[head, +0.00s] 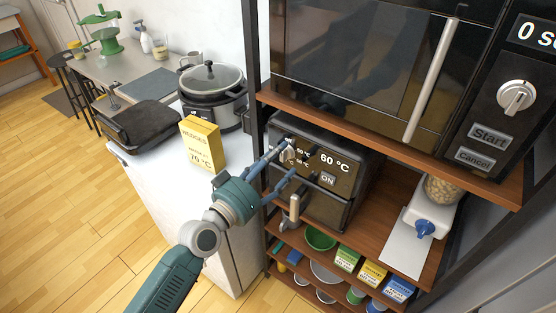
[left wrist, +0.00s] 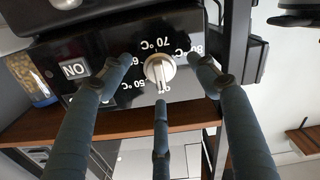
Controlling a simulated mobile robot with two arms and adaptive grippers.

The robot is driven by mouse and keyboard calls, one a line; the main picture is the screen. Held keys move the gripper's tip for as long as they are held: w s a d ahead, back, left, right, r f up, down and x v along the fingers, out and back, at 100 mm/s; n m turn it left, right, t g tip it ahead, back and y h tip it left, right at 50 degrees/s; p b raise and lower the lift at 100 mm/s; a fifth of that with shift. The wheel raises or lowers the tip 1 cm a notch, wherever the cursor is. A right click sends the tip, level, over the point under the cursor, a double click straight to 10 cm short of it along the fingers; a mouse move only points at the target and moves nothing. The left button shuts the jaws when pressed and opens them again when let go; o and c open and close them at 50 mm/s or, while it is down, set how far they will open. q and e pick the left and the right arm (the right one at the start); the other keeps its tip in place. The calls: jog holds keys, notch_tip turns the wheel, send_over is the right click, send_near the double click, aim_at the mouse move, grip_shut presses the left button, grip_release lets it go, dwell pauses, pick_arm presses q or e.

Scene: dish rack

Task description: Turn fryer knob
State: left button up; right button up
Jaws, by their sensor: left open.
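The fryer (head: 335,205) is a dark box on the wooden shelf below the microwave, with a front handle (head: 292,212). Its front shows "60 °C" and an ON button (head: 328,180). The light, round fryer knob (head: 288,150) is partly hidden by my fingers. In the left wrist view the knob (left wrist: 160,69) appears upside down among temperature marks from 50 to 80 °C. My left gripper (head: 292,160) is open, its three fingers spread around the knob; contact cannot be told. My right gripper is not in view.
A yellow wedges box (head: 202,143) marked "70 °C" stands on the white counter (head: 170,178), beside a pot cooker (head: 212,95) and black grill (head: 138,127). The microwave (head: 375,60) sits just above the fryer. A dispenser (head: 425,215) is to the right; bowls and boxes fill lower shelves.

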pick_arm(q)
jog(key=shift+v, duration=0.85)
jog(key=v, duration=0.6)
dwell(0.5)
